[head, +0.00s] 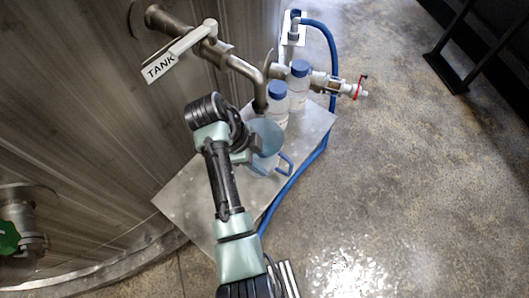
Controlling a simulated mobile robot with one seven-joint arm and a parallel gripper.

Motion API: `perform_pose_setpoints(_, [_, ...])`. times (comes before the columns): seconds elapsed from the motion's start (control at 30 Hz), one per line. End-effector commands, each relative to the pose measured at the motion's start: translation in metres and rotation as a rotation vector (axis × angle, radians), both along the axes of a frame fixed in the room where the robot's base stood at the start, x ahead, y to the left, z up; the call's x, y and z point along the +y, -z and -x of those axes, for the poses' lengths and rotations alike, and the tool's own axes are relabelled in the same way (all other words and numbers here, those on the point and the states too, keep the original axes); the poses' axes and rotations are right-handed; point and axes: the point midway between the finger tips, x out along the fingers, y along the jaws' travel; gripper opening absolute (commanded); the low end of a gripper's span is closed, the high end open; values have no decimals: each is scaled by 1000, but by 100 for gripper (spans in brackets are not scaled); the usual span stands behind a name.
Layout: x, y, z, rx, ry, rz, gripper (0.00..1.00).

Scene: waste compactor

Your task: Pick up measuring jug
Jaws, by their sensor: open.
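The measuring jug (266,144) is a translucent pale blue vessel with a blue handle on its right side. It stands upright on a grey metal platform (185,193), just below the end of a bent metal spout. My gripper (251,147) is at the jug's left side, open. The jug and my wrist partly hide the fingertips, so I cannot tell whether they touch the jug.
Two bottles with blue caps (299,69) stand behind the jug. A tap with a "TANK" tag (161,67) and metal pipes hang over the platform. A blue hose (310,160) runs along its right edge.

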Motion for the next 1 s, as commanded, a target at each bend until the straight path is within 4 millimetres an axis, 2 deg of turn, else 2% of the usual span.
perform_pose_setpoints(0.13, [0, 0, 0, 0, 0, 0, 39])
perform_pose_setpoints(0.3, [0, 0, 0, 0, -1, 0, 9])
perform_pose_setpoints(0.37, [0, 0, 0, 0, -1, 0, 0])
perform_pose_setpoints(1.0, [0, 0, 0, 1, 0, 1, 0])
